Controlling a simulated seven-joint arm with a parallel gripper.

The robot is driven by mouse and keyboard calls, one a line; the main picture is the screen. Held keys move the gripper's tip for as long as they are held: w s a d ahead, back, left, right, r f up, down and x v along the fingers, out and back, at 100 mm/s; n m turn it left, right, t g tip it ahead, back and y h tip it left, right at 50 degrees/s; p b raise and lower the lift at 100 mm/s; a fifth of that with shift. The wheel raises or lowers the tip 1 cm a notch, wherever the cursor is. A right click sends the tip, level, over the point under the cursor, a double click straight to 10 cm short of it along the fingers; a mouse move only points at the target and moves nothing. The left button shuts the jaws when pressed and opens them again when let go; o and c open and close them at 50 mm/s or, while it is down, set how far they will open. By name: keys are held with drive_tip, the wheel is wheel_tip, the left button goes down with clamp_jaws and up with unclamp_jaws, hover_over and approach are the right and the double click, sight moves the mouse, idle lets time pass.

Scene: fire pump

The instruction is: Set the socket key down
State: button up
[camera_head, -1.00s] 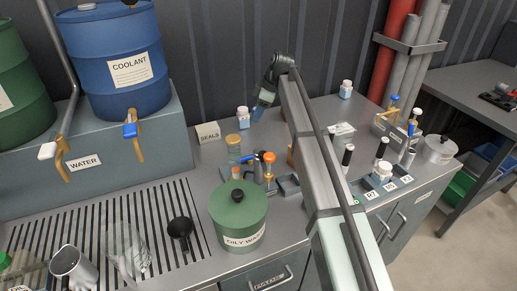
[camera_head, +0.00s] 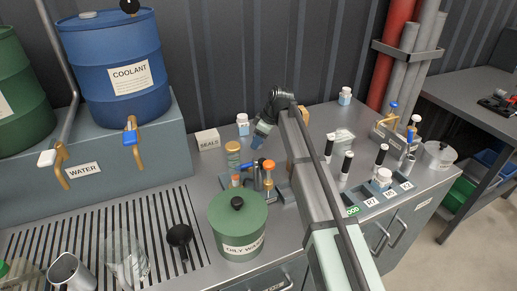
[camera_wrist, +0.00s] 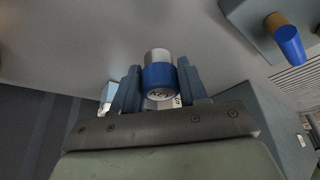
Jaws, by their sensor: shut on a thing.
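In the wrist view my gripper (camera_wrist: 158,88) is shut on a short cylinder, which I take for the socket key (camera_wrist: 158,77). It has a blue band, a pale metal end and a marked end face that I cannot read surely. The fingers grip its two sides. A small fixture (camera_head: 276,187) with an orange-topped part stands just below my gripper.
The green pot (camera_head: 238,228) stands in front. A jar (camera_head: 233,153), a seals box (camera_head: 208,139) and a white-capped bottle (camera_head: 243,124) stand near my gripper. A labelled rack (camera_head: 388,194) with black-handled tools is to the right. The coolant drum (camera_head: 115,75) stands at left.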

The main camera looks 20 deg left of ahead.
drive_tip(key=shift+f, duration=1.95)
drive_tip(key=shift+f, duration=0.1)
drive_tip(key=o, duration=1.1)
drive_tip(key=v, duration=1.2)
